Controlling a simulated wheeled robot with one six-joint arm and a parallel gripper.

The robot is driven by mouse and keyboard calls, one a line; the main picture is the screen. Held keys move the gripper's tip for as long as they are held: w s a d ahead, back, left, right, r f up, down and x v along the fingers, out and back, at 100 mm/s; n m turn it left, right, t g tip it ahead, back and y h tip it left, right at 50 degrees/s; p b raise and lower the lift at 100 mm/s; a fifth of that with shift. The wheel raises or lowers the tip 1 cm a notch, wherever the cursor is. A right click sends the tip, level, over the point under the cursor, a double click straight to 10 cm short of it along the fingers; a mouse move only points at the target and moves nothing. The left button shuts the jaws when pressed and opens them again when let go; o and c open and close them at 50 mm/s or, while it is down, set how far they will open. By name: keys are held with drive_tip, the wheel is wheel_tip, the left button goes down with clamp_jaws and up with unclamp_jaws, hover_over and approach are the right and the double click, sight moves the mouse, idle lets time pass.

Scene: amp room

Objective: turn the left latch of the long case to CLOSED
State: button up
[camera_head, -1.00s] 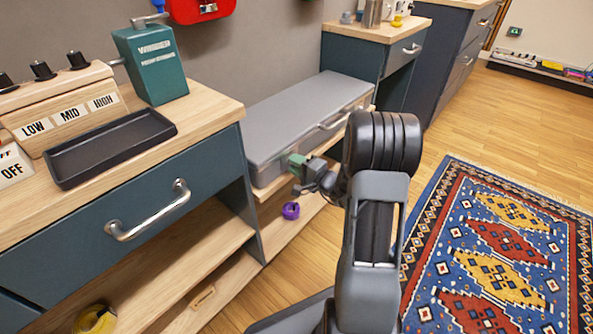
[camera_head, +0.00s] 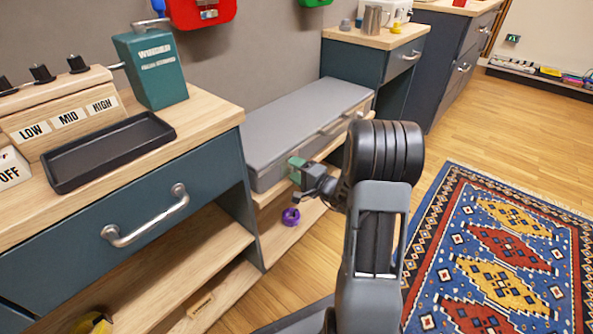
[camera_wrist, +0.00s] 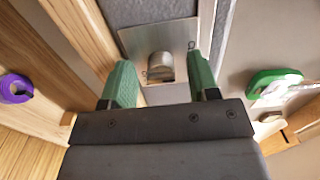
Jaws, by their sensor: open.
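The long grey case (camera_head: 300,115) lies on a low wooden shelf in the head view. My gripper (camera_head: 296,168) is at its front face, near the left end, and hides the left latch in that view. In the wrist view, a metal latch plate (camera_wrist: 184,34) with a rounded metal knob (camera_wrist: 161,66) shows on the case. The open green fingertips (camera_wrist: 160,82) stand on either side of the knob, with visible gaps. Small marks on the plate are too small to read. I cannot tell how deep the fingertips reach.
A purple ring-like object (camera_head: 291,216) sits on the lower shelf below my gripper. A blue drawer unit (camera_head: 140,215) stands left, with a black tray (camera_head: 60,180) on top. The case handle (camera_head: 340,124) is to the right. A patterned rug (camera_head: 500,260) covers the floor at right.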

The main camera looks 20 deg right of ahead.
drive_tip(key=p+v, duration=0.3)
drive_tip(key=v, duration=1.1)
idle(0.3)
drive_tip(key=s+a+r+n+g+y+p, duration=0.1)
drive_tip(key=s+a+r+n+g+p, duration=0.15)
drive_tip(key=a+r+g+p, duration=0.4)
drive_tip(key=s+a+r+n+g+p, duration=0.25)
drive_tip(key=a+r+n+p, duration=0.2)
drive_tip(key=r+p, duration=0.45)
drive_tip(key=s+a+r+n+g+y+p, duration=0.1)
drive_tip(key=s+a+r+n+g+p, duration=0.15)
drive_tip(key=a+r+g+p, duration=0.55)
wheel_tip(320, 180, up, 23)
drive_tip(key=s+d+n+t+h+p, duration=0.2)
drive_tip(key=h+p, duration=0.7)
drive_tip(key=p, duration=0.5)
drive_tip(key=shift+d+n+t+h, duration=0.3)
drive_tip(key=shift+n+t, duration=0.55)
drive_tip(key=shift+t, duration=0.25)
